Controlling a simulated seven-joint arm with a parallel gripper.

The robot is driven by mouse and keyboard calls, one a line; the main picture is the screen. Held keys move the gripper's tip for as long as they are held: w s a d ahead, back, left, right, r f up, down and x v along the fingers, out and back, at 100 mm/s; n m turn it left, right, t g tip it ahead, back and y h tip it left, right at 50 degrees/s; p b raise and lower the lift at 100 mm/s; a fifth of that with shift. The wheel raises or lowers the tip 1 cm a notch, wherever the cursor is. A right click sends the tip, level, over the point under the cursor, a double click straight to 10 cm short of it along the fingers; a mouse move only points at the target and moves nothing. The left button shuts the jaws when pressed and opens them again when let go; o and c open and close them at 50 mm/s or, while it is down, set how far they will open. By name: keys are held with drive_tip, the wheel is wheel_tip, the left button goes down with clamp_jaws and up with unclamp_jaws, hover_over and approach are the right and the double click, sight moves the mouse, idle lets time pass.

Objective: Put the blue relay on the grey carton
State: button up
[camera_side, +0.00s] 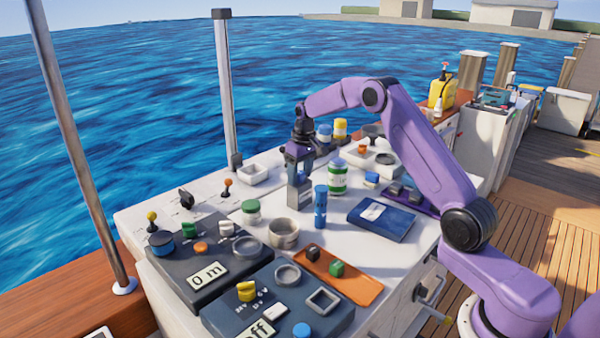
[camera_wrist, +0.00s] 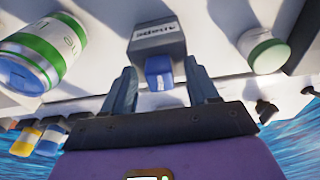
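The blue relay (camera_wrist: 159,72) is a small blue block in the wrist view, at the near end of the grey carton (camera_wrist: 157,38), and it appears to rest on the carton's top. The grey carton, with a white label, also stands upright on the white counter in the side view (camera_side: 299,194). My gripper (camera_wrist: 160,76) is open, with one finger on each side of the relay and a visible gap at both sides. In the side view my gripper (camera_side: 299,170) points down just above the carton, and its fingers hide the relay.
A blue cylinder (camera_side: 320,208) stands close right of the carton, and a green-and-white can (camera_side: 337,178) stands behind it. A blue book (camera_side: 382,219) lies to the right. An orange tray (camera_side: 345,279) and dark control panels (camera_side: 205,271) are in front.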

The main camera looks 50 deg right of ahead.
wheel_tip(320, 180, up, 12)
drive_tip(key=s, duration=0.1)
drive_tip(key=s+a+n, duration=0.6)
drive_tip(key=s+a, duration=1.4)
drive_tip(key=a, duration=0.2)
drive_tip(key=s+d+f+n, duration=0.1)
drive_tip(key=s+f+n, duration=0.1)
drive_tip(key=s, duration=1)
drive_tip(key=s+d+f+n+g, duration=0.1)
drive_tip(key=s+n, duration=0.3)
drive_tip(key=s, duration=0.9)
drive_tip(key=shift+s+d+f+n, duration=0.25)
drive_tip(key=shift+d+f+n, duration=0.1)
drive_tip(key=shift+f, duration=0.55)
